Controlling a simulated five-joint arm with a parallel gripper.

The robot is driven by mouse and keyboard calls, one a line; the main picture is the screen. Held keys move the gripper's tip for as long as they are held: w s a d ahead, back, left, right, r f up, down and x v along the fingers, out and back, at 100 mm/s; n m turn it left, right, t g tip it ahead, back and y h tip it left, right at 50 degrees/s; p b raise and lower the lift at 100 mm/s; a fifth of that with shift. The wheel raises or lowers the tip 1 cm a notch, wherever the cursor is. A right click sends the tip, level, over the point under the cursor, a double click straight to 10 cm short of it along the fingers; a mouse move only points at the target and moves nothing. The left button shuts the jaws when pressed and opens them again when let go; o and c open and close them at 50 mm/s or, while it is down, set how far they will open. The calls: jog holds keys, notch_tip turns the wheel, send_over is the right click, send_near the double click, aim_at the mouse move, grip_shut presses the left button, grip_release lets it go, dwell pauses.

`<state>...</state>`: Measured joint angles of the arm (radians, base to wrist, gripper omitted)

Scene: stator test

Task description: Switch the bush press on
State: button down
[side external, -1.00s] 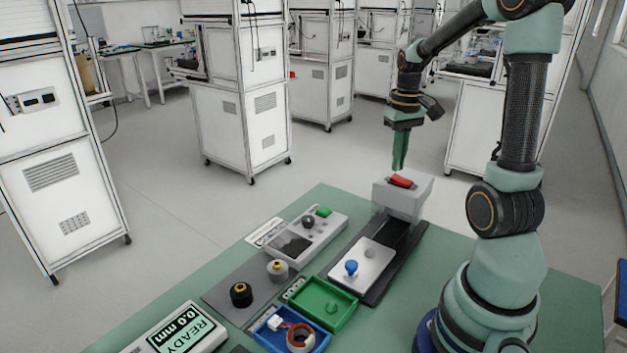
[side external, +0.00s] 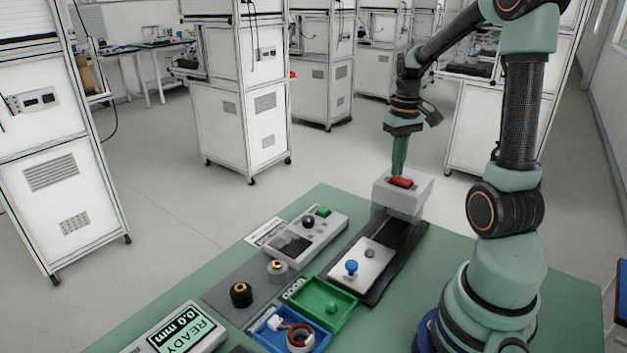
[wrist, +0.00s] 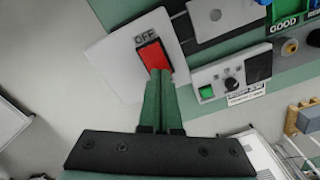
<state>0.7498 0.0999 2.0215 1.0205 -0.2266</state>
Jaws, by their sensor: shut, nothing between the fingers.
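The bush press (side external: 408,202) stands at the far end of the bench, a light grey block over a black base. On its top is a red rocker switch (side external: 401,183). In the wrist view, the switch (wrist: 153,54) has the word OFF beside its far end. My gripper (side external: 399,174) is shut and empty, its green fingers pointing down just above the switch. In the wrist view, the fingertips (wrist: 160,74) overlap the near end of the switch and hide part of it. I cannot tell whether they touch it.
A grey tester (side external: 302,235) with a green button and black knob lies left of the press. A plate with a blue knob (side external: 351,267) sits in front of it.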

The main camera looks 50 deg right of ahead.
jog(key=shift+f, duration=0.25)
jog(key=shift+r, duration=3.5)
jog(key=w+a+r+n+t, duration=0.1)
jog(key=a+n+t, duration=0.4)
jog(key=a, duration=1.9)
jog(key=shift+w+a+r+n+t, duration=0.3)
jog(key=shift+w+r+n, duration=0.1)
jog(key=shift+w+n, duration=0.15)
